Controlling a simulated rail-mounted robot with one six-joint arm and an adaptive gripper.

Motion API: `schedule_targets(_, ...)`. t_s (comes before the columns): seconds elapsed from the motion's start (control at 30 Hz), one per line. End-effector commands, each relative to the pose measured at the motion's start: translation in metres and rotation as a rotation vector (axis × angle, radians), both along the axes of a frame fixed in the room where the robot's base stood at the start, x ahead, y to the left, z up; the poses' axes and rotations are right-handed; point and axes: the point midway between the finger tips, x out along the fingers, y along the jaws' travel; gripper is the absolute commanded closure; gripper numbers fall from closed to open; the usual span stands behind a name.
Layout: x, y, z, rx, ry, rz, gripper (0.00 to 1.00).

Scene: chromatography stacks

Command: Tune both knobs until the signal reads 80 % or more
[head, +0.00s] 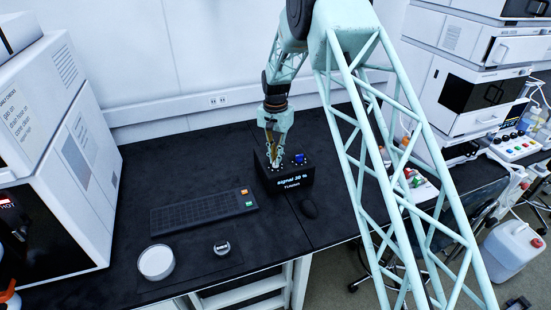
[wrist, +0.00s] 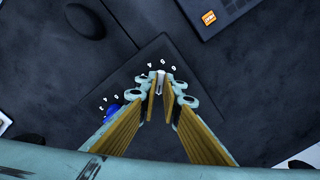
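The black tuner box (head: 286,180) stands on the bench. Its front display shows "signal" with a small value that looks like 20 %; the first digit is hard to read. A blue knob (head: 299,158) sits on top at the right; in the wrist view the blue knob (wrist: 111,112) is left of the fingers, partly hidden. My gripper (head: 274,160) points down over the left side of the box top. In the wrist view my gripper's fingertips (wrist: 161,88) close in on both sides of a pale knob (wrist: 160,78), with little gap visible. The fingers hide most of that knob.
A keyboard (head: 203,211) lies left of the box, and a mouse (head: 309,209) lies in front of it. A white round container (head: 156,262) and a small ring-shaped item (head: 221,248) are near the front edge. White instrument stacks stand at both sides.

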Motion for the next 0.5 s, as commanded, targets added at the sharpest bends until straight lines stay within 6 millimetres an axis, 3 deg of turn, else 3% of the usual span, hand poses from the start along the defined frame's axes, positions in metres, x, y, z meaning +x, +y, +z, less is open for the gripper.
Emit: schedule_targets(0.5, 0.0000, -0.0001, 0.0001, 0.000, 0.000, -0.058, 1.00)
